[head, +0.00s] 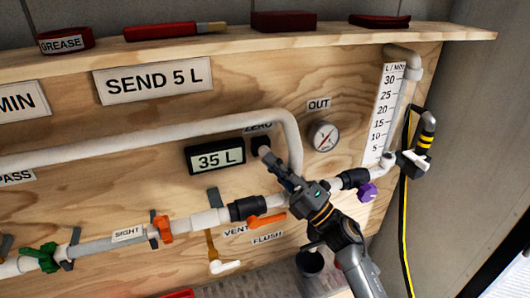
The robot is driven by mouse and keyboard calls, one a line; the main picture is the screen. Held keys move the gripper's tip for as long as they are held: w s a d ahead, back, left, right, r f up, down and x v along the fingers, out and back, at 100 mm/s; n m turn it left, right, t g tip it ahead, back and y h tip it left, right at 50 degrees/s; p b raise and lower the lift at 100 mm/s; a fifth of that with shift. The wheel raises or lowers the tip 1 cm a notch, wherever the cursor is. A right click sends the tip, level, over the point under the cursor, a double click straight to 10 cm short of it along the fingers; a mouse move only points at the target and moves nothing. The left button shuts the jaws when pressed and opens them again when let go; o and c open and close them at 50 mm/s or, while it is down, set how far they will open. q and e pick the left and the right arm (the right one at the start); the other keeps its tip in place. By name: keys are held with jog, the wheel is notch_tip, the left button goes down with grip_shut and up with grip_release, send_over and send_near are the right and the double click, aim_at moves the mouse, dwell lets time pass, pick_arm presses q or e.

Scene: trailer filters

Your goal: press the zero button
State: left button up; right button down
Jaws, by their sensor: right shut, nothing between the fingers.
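The ZERO label (258,128) is on the plywood panel, right of the display (215,157) that reads 35 L. Just below the label is the dark zero button (257,142), mostly covered by my gripper. My right gripper (265,153) comes in from the lower right, shut and empty, with its tips in front of the button. I cannot tell whether the tips touch it. My left gripper is not in view.
A white pipe (150,129) runs above the display and bends down beside my gripper. A gauge marked OUT (324,136), an orange valve handle (266,219) and a purple knob (367,193) are close by. A flow scale (384,110) stands at the right. A shelf (240,46) is above.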

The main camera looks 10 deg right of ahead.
jog(key=shift+w, duration=0.2)
jog(key=shift+r, duration=0.2)
dwell(0.3)
jog(key=shift+w+d+r+b, duration=0.15)
jog(key=shift+r+b, duration=0.35)
jog(key=shift+b, duration=0.15)
dwell(1.1)
jog(key=shift+f, duration=0.3)
dwell(0.3)
